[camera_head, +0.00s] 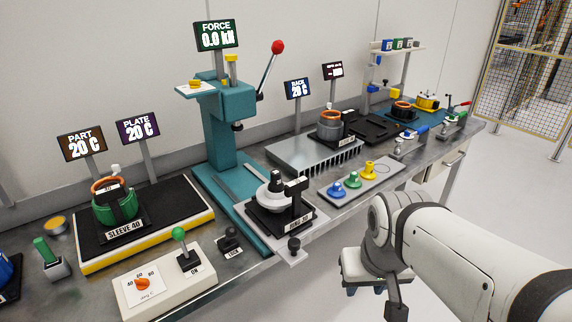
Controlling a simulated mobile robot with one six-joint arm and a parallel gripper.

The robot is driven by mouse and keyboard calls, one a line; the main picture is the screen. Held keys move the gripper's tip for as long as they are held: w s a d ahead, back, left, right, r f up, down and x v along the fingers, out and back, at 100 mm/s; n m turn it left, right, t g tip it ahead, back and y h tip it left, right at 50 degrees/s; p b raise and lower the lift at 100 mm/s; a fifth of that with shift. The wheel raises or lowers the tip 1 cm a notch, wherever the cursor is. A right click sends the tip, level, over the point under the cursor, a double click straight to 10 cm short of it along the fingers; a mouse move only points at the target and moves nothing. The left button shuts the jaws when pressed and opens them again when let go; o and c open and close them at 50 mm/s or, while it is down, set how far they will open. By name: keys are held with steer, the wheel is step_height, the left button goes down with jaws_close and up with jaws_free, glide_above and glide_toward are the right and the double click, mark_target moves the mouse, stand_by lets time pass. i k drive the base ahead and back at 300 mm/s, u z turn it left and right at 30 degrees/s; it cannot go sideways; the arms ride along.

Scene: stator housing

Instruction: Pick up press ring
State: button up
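No part is clearly labelled as a press ring. A pale round ring-like part (270,194) sits in a black holder on the press base, under a dark clamp arm; its tag is hard to read. Blue (337,189), green (352,181) and yellow (369,169) knobbed pieces stand in a row on a grey plate (340,200) to its right. I cannot tell which of these is the press ring. My white arm reaches in from the lower right, below the bench's front edge. My gripper (396,304) seems to be the dark end hanging there; its fingers cannot be made out.
The teal press (228,115) with its red-knobbed lever (277,48) stands behind the pale part. A heated plate (155,240) with a green sleeve stands left. A control box (166,284) is in front. A finned rack (300,152) and toggle clamps are right.

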mark_target(276, 184)
steer(key=u, duration=0.15)
steer(key=i, duration=0.9)
steer(key=z, duration=0.05)
